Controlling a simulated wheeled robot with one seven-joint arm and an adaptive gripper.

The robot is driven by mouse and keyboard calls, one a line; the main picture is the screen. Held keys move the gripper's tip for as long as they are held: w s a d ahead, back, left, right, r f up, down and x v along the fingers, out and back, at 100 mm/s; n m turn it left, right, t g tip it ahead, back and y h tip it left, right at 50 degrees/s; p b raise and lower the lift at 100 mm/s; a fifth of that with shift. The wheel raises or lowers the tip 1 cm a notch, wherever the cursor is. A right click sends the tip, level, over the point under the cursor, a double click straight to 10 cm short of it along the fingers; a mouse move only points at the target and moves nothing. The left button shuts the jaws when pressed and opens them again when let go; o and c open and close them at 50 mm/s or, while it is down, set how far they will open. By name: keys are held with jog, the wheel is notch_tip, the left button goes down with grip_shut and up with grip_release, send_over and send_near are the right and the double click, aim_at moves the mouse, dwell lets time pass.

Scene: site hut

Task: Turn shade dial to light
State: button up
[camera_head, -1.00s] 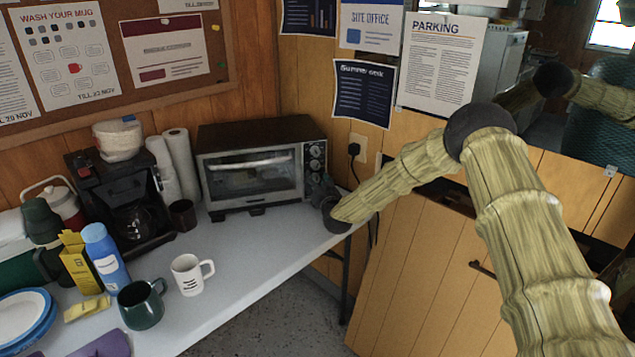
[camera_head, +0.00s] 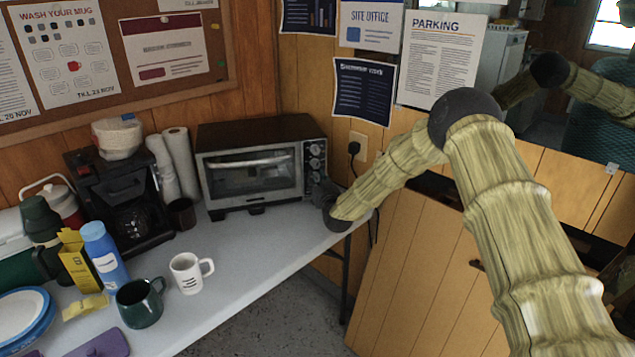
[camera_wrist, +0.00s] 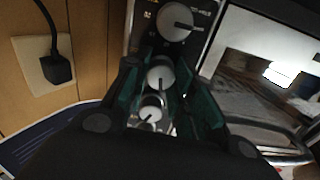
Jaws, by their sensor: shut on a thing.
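The toaster oven (camera_head: 250,168) stands at the back right of the table, with a column of dials on the right of its front. My gripper (camera_head: 324,190) is at the lower part of that dial column. The wrist view looks upside down: a large dial (camera_wrist: 176,20) shows beyond my fingertips, and a middle dial (camera_wrist: 160,75) sits between my dark green fingers (camera_wrist: 158,78). A smaller dial (camera_wrist: 151,107) lies nearer the palm. My gripper is shut on a dial, seemingly the middle one. The dial lettering is too small to read clearly.
A wall outlet (camera_wrist: 42,63) with a black plug is close beside the oven. The oven door handle (camera_wrist: 265,132) is near my finger. A white mug (camera_head: 188,273), a dark green mug (camera_head: 140,302) and a coffee maker (camera_head: 124,202) stand on the table (camera_head: 235,268).

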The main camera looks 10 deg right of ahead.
jog(key=n+b, duration=0.1)
jog(key=n, duration=0.3)
jog(key=shift+f+b, duration=0.2)
jog(key=shift+b, duration=0.1)
jog(key=shift+n+b, duration=0.5)
jog(key=shift+n, duration=0.7)
jog(key=shift+d, duration=0.1)
jog(key=o, duration=1)
jog(key=shift+r, duration=0.1)
jog(key=s, duration=0.8)
jog(key=s+d, duration=0.1)
jog(key=s, duration=0.3)
